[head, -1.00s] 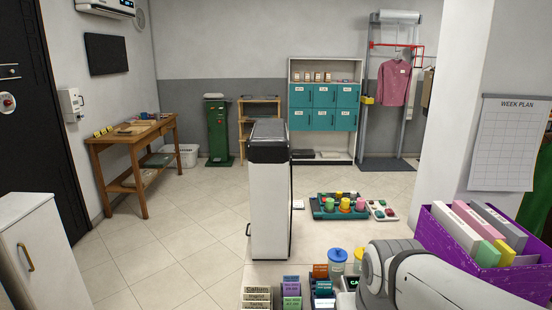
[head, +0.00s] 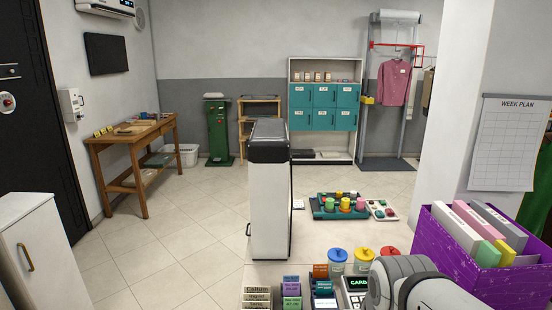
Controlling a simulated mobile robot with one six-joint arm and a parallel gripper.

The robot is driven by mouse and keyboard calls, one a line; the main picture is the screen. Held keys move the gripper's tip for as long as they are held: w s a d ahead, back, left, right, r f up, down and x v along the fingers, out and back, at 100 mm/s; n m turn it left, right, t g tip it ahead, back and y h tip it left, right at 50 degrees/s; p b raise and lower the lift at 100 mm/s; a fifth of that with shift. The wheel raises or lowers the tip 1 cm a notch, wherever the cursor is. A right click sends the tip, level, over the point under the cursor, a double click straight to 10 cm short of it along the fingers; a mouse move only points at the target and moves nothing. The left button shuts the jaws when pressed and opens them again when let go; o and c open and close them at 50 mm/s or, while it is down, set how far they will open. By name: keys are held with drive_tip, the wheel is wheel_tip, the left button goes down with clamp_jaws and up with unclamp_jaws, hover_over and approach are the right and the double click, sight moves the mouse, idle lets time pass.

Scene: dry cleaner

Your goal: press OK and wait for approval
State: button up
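A card terminal (head: 355,284) with a small dark screen stands at the bottom of the head view, on the counter. Its screen shows the word "CARD" in light letters. The lower part of the terminal, where keys could be, is cut off by the frame edge and partly covered by my arm, so no OK key is visible. My pale grey arm (head: 422,288) crosses the bottom right, just right of the terminal. My gripper is out of the picture.
Labelled card holders (head: 291,291) stand left of the terminal. Jars with blue and red lids (head: 338,256) stand behind it. A purple box of folders (head: 477,270) is close on the right. A tall white unit (head: 269,200) rises at the counter's left edge.

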clamp_jaws()
idle(1.0)
